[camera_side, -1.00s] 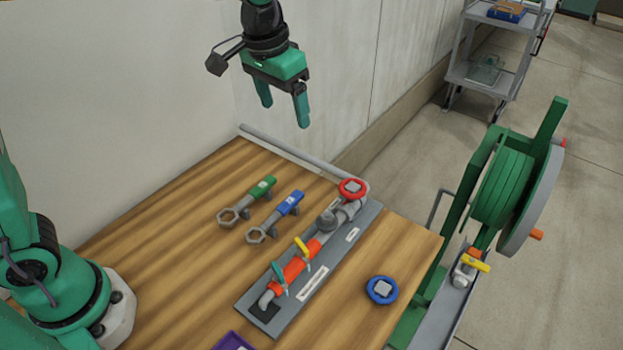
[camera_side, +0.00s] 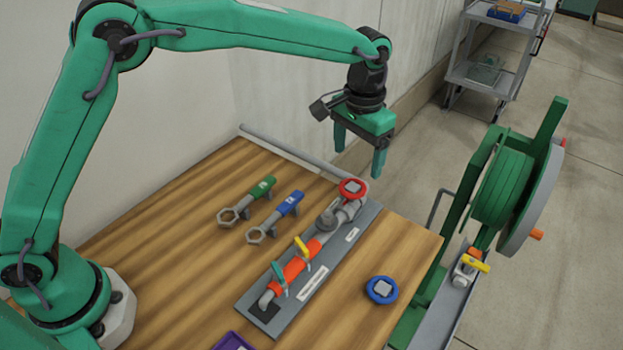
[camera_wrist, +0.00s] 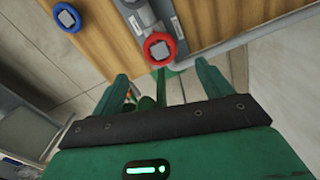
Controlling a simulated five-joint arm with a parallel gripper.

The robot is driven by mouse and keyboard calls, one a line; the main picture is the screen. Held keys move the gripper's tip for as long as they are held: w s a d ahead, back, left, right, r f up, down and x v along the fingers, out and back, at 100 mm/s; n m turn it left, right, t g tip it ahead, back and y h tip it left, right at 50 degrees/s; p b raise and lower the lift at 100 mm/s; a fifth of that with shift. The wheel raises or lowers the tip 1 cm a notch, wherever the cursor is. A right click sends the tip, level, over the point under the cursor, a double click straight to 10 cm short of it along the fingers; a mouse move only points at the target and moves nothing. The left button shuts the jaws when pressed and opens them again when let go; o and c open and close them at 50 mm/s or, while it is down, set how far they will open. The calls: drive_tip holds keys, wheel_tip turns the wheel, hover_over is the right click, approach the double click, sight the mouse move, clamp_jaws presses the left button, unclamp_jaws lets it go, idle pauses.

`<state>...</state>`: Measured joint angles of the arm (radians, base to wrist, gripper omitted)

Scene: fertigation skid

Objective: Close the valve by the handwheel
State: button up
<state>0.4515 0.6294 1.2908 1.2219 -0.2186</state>
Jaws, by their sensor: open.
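A red handwheel (camera_side: 352,188) with a grey centre sits at the far end of a grey pipe valve (camera_side: 335,217) on a grey plate (camera_side: 262,319). My gripper (camera_side: 358,162) is open and empty, above and slightly behind the red handwheel, not touching it. In the wrist view the red handwheel (camera_wrist: 159,48) lies beyond my fingertips (camera_wrist: 160,80), near the table edge. The pipe also has an orange section (camera_side: 296,267) with a yellow lever (camera_side: 302,247) and a green lever (camera_side: 279,277). A loose-looking blue wheel (camera_side: 382,289) lies on the table right of the plate.
Two wrenches, green-handled (camera_side: 247,201) and blue-handled (camera_side: 275,217), lie left of the plate. A purple object (camera_side: 233,341) is cut off at the front edge. A green hose reel (camera_side: 503,188) stands right of the table. A grey pipe (camera_side: 300,152) runs along the back edge by the wall.

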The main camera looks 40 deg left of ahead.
sight(354, 186)
drive_tip(key=shift+f, duration=0.1)
drive_tip(key=shift+f, duration=3.8)
drive_tip(key=c, duration=1.1)
drive_tip(key=shift+o, duration=0.2)
